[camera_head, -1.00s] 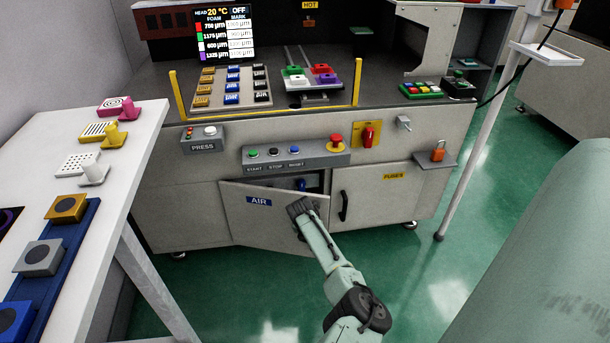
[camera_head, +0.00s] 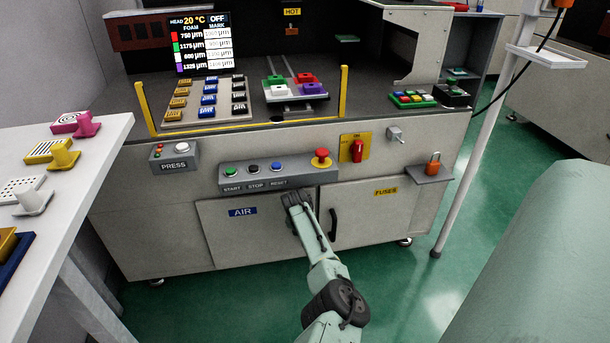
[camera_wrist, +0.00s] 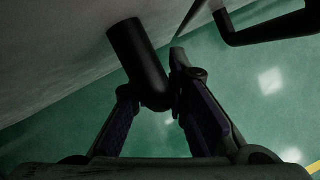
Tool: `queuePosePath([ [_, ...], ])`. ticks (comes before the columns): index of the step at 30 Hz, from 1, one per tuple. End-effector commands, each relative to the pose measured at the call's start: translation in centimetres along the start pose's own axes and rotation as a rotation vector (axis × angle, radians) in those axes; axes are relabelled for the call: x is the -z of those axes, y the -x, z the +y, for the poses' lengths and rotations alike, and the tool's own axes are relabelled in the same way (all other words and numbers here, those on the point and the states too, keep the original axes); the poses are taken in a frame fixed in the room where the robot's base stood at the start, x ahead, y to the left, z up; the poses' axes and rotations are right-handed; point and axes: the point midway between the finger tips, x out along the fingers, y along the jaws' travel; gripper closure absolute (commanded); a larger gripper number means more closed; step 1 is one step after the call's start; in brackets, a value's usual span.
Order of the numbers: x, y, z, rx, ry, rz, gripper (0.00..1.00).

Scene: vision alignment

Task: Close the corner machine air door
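The air door (camera_head: 235,235) is a grey panel with a blue AIR label on the machine's front, lower left of centre. It looks flush or nearly flush with the front; a small remaining gap cannot be ruled out. My gripper (camera_head: 297,198) is at the door's upper right edge, under the button panel. In the wrist view, the black door handle (camera_wrist: 138,60) lies between the two fingers of my gripper (camera_wrist: 155,85). The fingers are drawn in around it. My gripper hides the handle in the head view.
The fuses door (camera_head: 375,220) with its black handle (camera_head: 333,225) is just right of my gripper. The button panel (camera_head: 278,172) with a red emergency button juts out above. A white table (camera_head: 100,130) stands at left. Green floor is free in front.

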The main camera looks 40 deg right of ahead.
Motion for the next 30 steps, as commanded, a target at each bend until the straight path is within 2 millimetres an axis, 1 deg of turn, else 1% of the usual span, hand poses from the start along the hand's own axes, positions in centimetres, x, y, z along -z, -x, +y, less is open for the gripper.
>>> queuePosePath([
  [1, 0.1, 0.0, 0.0, 0.000, 0.000, 0.001, 0.81],
  [8, 0.0, 0.0, 0.0, 0.000, 0.000, 0.000, 0.66],
  [16, 0.0, 0.1, 0.1, -0.001, 0.000, 0.000, 0.65],
  [19, 0.0, 0.3, 0.1, -0.001, 0.000, 0.000, 0.65],
  [23, 0.0, 1.6, 0.1, -0.004, -0.001, 0.000, 0.65],
  [30, 0.0, 5.2, 0.1, -0.003, -0.001, -0.002, 0.65],
])
